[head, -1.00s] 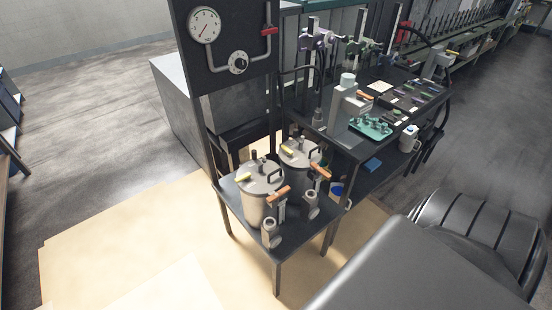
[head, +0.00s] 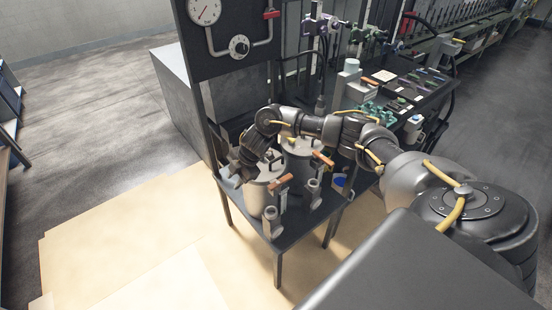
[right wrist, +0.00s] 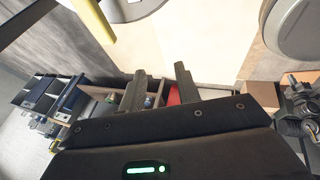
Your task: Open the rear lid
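Two silver lidded pots stand on a small dark table (head: 284,240). The front pot (head: 258,200) is partly covered by my right arm. The rear pot (head: 299,150) shows its lid just below my forearm; the lid looks seated. My right gripper (head: 235,174) hangs at the left of the front pot, near its lid. In the right wrist view its two fingers (right wrist: 161,80) are apart with nothing between them. A yellow bar (right wrist: 95,20) and a round silver edge show at the top there, and another round metal shape (right wrist: 291,28) at upper right. My left gripper is out of view.
Orange-handled valves (head: 281,183) stand at the front of the pots. A dark gauge panel (head: 230,40) rises behind the small table. A bench (head: 425,90) with a green tray and tools lies to the right.

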